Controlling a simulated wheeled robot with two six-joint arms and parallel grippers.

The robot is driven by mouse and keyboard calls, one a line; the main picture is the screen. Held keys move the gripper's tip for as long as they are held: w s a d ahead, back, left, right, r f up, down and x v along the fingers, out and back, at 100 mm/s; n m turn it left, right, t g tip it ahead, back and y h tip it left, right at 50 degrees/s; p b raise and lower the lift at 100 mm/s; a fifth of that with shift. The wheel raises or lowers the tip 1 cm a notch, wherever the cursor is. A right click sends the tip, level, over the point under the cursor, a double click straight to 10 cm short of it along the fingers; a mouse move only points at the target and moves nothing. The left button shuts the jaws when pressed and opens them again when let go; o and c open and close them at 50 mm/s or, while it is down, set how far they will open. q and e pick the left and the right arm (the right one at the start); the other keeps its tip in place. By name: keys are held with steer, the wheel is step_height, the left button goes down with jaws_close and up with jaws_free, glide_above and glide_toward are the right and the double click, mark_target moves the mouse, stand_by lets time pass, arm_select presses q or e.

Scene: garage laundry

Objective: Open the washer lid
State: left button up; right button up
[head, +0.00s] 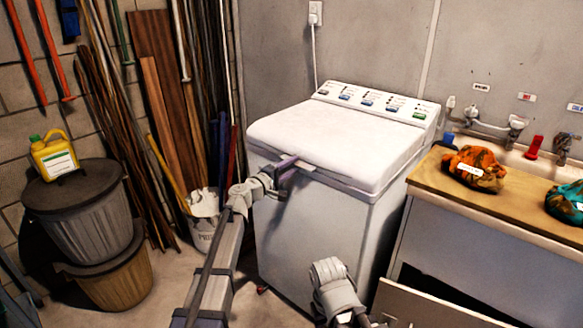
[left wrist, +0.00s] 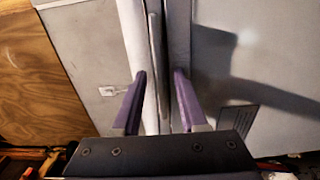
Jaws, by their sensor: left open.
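The white top-loading washer (head: 315,225) stands in the middle of the head view. Its lid (head: 335,140) lies flat and closed, with the control panel (head: 375,102) behind it. A small tab-like handle (head: 303,165) sticks out at the lid's front edge. My left gripper (head: 287,167) is at that front edge, beside the handle. In the left wrist view its two purple fingers (left wrist: 160,78) are apart, with a narrow upright strip between them. I cannot tell whether either finger touches it. My right gripper's fingers are not in view.
A wooden counter (head: 510,208) with an orange cloth bundle (head: 475,168) and a teal one (head: 567,203) stands close at the right. A white bucket (head: 203,215), leaning boards and a lidded grey bin (head: 82,225) are at the left. A plug cord hangs behind the washer.

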arm_select(q)
steer(key=shift+c, duration=0.4)
jaws_close()
steer(key=shift+s, duration=0.1)
stand_by(0.8)
